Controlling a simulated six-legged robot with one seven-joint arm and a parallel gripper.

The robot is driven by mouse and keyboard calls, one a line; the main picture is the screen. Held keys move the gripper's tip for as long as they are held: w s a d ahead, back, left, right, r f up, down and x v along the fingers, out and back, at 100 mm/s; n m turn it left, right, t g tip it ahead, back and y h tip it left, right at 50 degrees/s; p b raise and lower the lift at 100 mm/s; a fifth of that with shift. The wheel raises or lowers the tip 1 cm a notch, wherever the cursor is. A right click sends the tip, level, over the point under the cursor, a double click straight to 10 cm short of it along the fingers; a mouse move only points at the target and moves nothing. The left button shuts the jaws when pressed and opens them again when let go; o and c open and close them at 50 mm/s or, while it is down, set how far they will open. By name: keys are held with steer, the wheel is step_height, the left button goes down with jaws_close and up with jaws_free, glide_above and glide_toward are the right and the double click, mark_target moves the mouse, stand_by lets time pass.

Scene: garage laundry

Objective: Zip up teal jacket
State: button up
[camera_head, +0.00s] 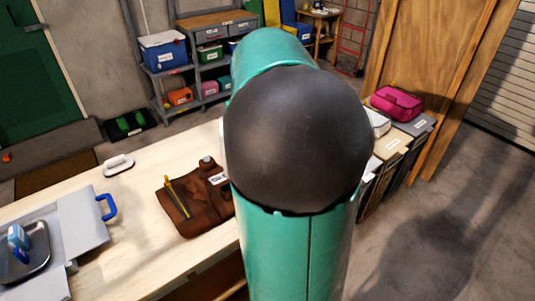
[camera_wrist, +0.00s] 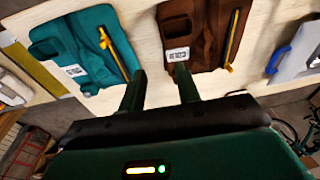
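The teal jacket (camera_wrist: 88,55) lies flat at the left of the wrist view, with a white label. A dark zipper strip with yellow edging runs down its right part, its yellow pull (camera_wrist: 104,38) near the upper end of the strip. My gripper (camera_wrist: 160,69) is open and empty; its two dark fingers point at the table between the teal jacket and a brown jacket (camera_wrist: 194,38). The left fingertip is close to the teal jacket's lower right corner; I cannot tell whether they touch. In the head view my arm hides the teal jacket and gripper.
The brown jacket (camera_head: 195,203), with its own yellow zipper, lies on the pale table (camera_head: 130,200). A grey board with a blue handle (camera_head: 106,207) and a metal tray (camera_head: 24,265) are at the left. A white oval item (camera_head: 118,164) lies behind. Shelves (camera_head: 200,62) stand behind.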

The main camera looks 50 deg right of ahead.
steer(key=s+d+f+g, duration=0.2)
steer(key=d+f, duration=0.1)
steer(key=d, duration=0.9)
steer(key=f, duration=1.3)
steer(key=shift+a+f, duration=0.2)
steer(key=shift+f, duration=0.05)
jaws_close()
